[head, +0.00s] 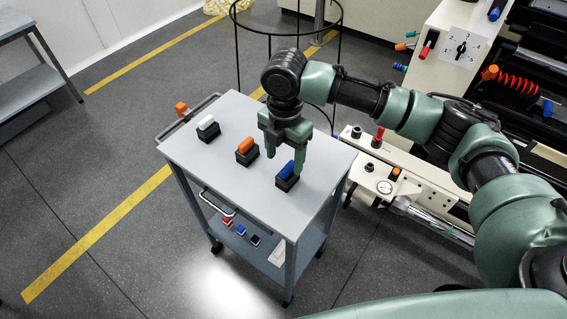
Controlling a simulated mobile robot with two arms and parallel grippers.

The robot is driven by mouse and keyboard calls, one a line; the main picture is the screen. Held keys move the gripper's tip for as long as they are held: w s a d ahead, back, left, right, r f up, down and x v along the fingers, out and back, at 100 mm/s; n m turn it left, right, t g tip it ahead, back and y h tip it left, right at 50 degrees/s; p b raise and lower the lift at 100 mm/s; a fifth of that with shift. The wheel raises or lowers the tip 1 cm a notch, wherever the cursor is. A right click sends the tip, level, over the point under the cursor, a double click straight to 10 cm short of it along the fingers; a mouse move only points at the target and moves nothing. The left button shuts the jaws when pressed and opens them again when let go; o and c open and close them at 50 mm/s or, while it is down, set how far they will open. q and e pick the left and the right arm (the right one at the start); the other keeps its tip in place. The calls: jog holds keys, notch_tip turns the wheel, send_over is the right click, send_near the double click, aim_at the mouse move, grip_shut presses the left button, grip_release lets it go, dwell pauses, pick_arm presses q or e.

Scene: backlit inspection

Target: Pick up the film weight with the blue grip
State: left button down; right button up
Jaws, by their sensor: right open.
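The film weight with the blue grip (287,175) sits upright on the right part of the grey cart top (210,165). Two similar weights stand on the same top: one with an orange grip (246,151) in the middle and one with a white grip (207,128) farther left. My right gripper (285,163) points down over the blue grip, its fingers open. One finger shows beside the blue grip at its right; whether the fingers touch it cannot be told. My left gripper is not in view.
The cart's lower shelf (262,262) holds several small items. A cream machine (430,190) with knobs stands at the right. A black wire hoop stand (238,60) is behind the cart. A grey table (30,85) is at far left. The floor between is clear.

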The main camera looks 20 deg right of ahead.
aim_at(288, 167)
jog(key=f, duration=0.1)
jog(key=f+p, duration=0.1)
jog(key=f, duration=0.2)
jog(key=shift+s+d, duration=0.3)
jog(key=shift+d, duration=0.1)
notch_tip(288, 167, down, 2)
jog(key=shift+w+f+p, duration=0.1)
jog(key=shift+f+p, duration=0.15)
jog(key=shift+p, duration=0.1)
jog(key=shift+f, duration=0.3)
jog(key=c, duration=1.2)
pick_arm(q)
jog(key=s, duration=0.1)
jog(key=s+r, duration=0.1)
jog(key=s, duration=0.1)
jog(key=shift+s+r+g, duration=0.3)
pick_arm(e)
jog(key=shift+r, duration=0.1)
grip_shut()
